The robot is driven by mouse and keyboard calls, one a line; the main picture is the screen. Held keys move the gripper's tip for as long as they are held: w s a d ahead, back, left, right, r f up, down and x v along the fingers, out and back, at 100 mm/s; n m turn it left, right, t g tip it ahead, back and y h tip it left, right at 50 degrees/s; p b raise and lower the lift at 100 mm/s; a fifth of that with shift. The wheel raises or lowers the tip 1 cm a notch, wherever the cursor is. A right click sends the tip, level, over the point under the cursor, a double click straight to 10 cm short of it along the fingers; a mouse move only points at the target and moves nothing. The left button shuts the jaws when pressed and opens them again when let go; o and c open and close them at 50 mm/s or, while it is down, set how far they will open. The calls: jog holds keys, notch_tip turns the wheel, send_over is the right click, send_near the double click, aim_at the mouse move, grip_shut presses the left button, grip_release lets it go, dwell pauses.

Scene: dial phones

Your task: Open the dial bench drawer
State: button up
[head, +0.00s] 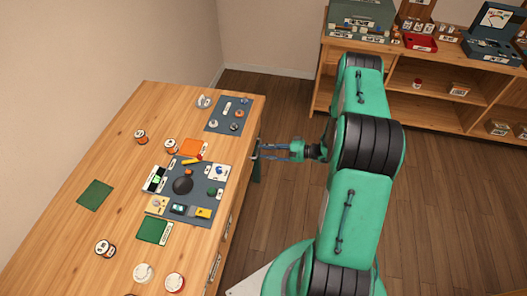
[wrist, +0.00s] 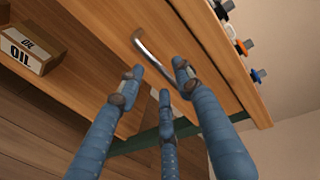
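The wooden bench (head: 115,125) stands at the left in the head view. In the wrist view, a wooden drawer front (wrist: 110,35) carries a curved metal handle (wrist: 152,52). The drawer front looks flush with the bench, though my fingers hide part of it. My gripper (head: 259,150) is at the bench's front side near its far end, just below the top edge. In the wrist view, its blue fingers (wrist: 160,78) are spread, with their tips on both sides of the handle. I cannot tell whether they touch it. The handle itself is hidden in the head view.
Two more handles show on the bench front, a nearer one (head: 215,267) and a middle one (head: 228,223). Dials and small parts lie on the benchtop mat (head: 210,190). A box marked OIL (wrist: 30,48) is at the wrist view's left. Shelves (head: 430,75) stand behind; the right floor is clear.

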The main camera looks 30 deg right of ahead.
jog(key=shift+x, duration=0.8)
grip_shut()
jog(key=shift+s+d, duration=0.15)
jog(key=f+b+v, duration=0.2)
jog(key=f+v, duration=0.1)
jog(key=v, duration=1.1)
jog(key=s+d+f+b+v, duration=0.1)
jog(key=f+b+v, duration=0.1)
jog(key=v, duration=1.2)
jog(key=shift+f+b, duration=0.3)
jog(key=shift+f, duration=0.25)
